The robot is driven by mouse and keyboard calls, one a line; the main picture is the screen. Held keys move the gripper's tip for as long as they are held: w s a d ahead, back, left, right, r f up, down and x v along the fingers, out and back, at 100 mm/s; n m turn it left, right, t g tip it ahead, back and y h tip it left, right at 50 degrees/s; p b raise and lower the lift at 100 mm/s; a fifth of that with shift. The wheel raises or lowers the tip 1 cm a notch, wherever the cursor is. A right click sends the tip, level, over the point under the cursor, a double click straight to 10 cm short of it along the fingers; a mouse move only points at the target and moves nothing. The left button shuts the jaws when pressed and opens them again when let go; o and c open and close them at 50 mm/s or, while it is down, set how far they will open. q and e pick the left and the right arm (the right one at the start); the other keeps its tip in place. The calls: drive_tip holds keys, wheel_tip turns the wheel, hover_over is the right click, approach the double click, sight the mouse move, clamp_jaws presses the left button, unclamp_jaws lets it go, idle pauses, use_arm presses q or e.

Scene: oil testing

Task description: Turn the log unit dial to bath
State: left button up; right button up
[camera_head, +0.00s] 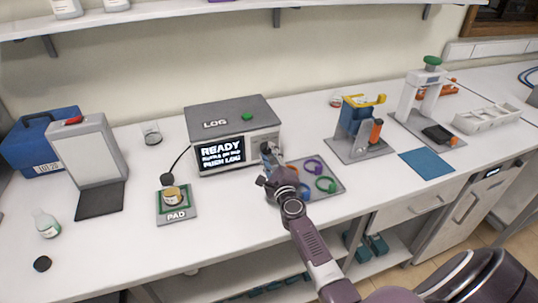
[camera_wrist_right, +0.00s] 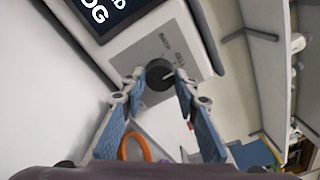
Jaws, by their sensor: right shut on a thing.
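The log unit (camera_head: 225,115) is a grey and white box on the bench, with "LOG" on top, a green button (camera_head: 247,117) and a lit screen (camera_head: 222,153) reading "READY" and "PUSH LOG". Its black round dial (camera_wrist_right: 157,71) shows in the right wrist view on a grey panel, with a pale pointer mark and small labels too blurred to read surely. My right gripper (camera_head: 268,154) is at the right part of the unit's front, its fingers (camera_wrist_right: 160,82) shut on the dial from both sides. My left gripper is not in view.
A grey tray (camera_head: 335,191) with coloured rings lies right of my gripper. A blue and yellow device (camera_head: 358,120) stands farther right. The bench front is mostly clear.

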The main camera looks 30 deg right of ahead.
drive_tip(key=shift+n, duration=0.3)
drive_tip(key=shift+f+n, duration=0.1)
drive_tip(key=shift+n, duration=0.3)
drive_tip(key=n+b, duration=0.1)
drive_tip(key=n, duration=0.3)
drive_tip(key=shift+f, duration=0.1)
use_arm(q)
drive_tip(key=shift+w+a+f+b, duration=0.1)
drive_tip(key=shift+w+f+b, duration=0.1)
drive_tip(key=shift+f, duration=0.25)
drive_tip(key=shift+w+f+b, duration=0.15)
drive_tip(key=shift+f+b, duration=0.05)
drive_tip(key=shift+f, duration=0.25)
use_arm(e)
drive_tip(key=shift+n+t, duration=0.5)
drive_tip(key=shift+n, duration=2)
drive_tip(key=shift+f, duration=0.1)
drive_tip(key=o, duration=1.1)
drive_tip(key=shift+o, duration=0.2)
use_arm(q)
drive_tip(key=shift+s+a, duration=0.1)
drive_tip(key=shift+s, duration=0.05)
use_arm(e)
drive_tip(key=v, duration=1.2)
drive_tip(key=shift+s+d, duration=0.1)
